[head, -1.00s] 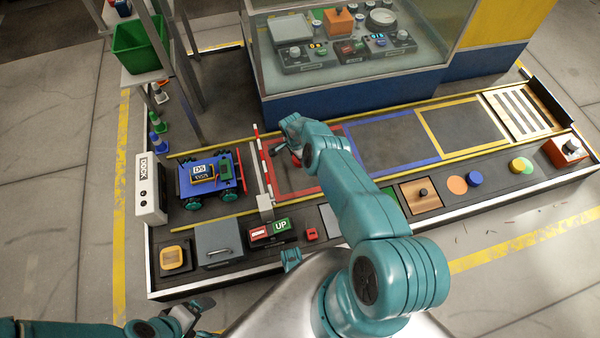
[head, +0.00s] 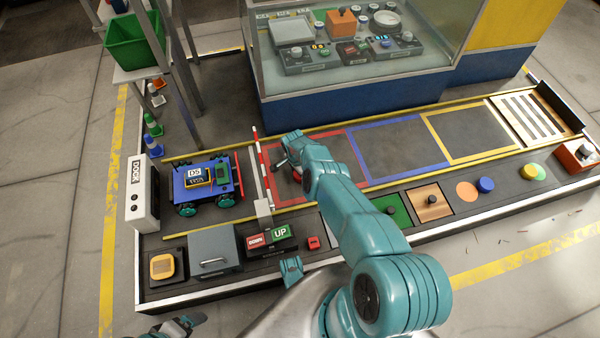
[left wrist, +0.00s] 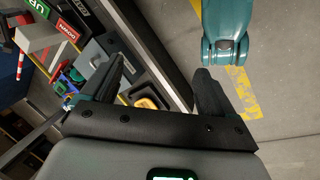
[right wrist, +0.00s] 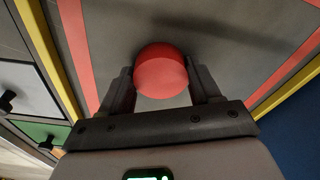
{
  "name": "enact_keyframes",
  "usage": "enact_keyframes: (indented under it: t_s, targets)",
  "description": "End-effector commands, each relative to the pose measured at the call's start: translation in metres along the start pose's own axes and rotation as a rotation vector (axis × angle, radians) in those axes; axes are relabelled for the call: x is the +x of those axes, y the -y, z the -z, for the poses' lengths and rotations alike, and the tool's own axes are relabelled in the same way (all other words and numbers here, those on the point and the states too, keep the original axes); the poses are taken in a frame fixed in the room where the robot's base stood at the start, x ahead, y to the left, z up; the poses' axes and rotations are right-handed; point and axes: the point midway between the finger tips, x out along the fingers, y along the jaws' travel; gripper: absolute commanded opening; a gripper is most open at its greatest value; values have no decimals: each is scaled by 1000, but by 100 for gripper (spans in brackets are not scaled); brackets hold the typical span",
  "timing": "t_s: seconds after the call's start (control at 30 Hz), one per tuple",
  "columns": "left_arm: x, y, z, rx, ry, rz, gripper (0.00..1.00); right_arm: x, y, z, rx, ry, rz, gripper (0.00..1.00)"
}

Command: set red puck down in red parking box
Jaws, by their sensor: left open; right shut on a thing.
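The red puck (right wrist: 161,75) is between the fingers of my right gripper (right wrist: 161,88), which is shut on it. In the right wrist view, dark floor lies beyond the puck, with red border strips of the red parking box (right wrist: 76,45) on both sides. In the head view my right gripper (head: 284,166) is over the red parking box (head: 325,134), partly hidden by my arm. I cannot tell whether the puck touches the floor. My left gripper (head: 178,327) is open and empty at the bottom edge; it also shows in the left wrist view (left wrist: 160,72).
A red-white barrier (head: 261,165) stands left of the box, with a blue rover (head: 205,187) beyond it. Blue (head: 385,119) and yellow (head: 432,125) outlined boxes lie to the right, empty. A glass cabinet (head: 350,80) stands behind. A control panel (head: 270,238) lies in front.

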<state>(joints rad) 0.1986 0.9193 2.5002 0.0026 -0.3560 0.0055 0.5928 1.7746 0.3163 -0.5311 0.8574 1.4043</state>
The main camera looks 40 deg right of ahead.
Motion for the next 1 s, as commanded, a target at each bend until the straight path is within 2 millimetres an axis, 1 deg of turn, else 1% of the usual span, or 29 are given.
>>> enact_keyframes:
  t_s: [0.03, 0.07, 0.1, 0.37, 0.47, 0.57, 0.83, 0.9, 1.0]
  targets:
    - [1, 0, 0, -1, 0, 0, 88, 1, 0, 0, 0, 0, 0, 72]
    - [0, 0, 0, -1, 0, 0, 88, 0, 0, 0, 0, 0, 0, 82]
    - [0, 0, 0, -1, 0, 0, 88, 0, 0, 0, 0, 0, 0, 88]
    - [0, 0, 0, -1, 0, 0, 88, 0, 0, 0, 0, 0, 0, 88]
    - [-6, -2, -1, 1, 3, 0, 88, -6, 0, 0, 0, 0, 0, 88]
    - [-19, -9, -3, 8, 9, -1, 88, -22, 0, 1, 0, 0, 0, 88]
    - [-65, -32, -15, 38, 39, -4, 88, -79, 0, 1, -1, 0, 0, 88]
    - [-76, -36, -14, 36, 37, -4, 88, -92, 0, 2, -1, 0, -1, 88]
    - [-88, -40, -14, 36, 36, -4, 88, -106, 0, 1, -1, 1, 0, 88]
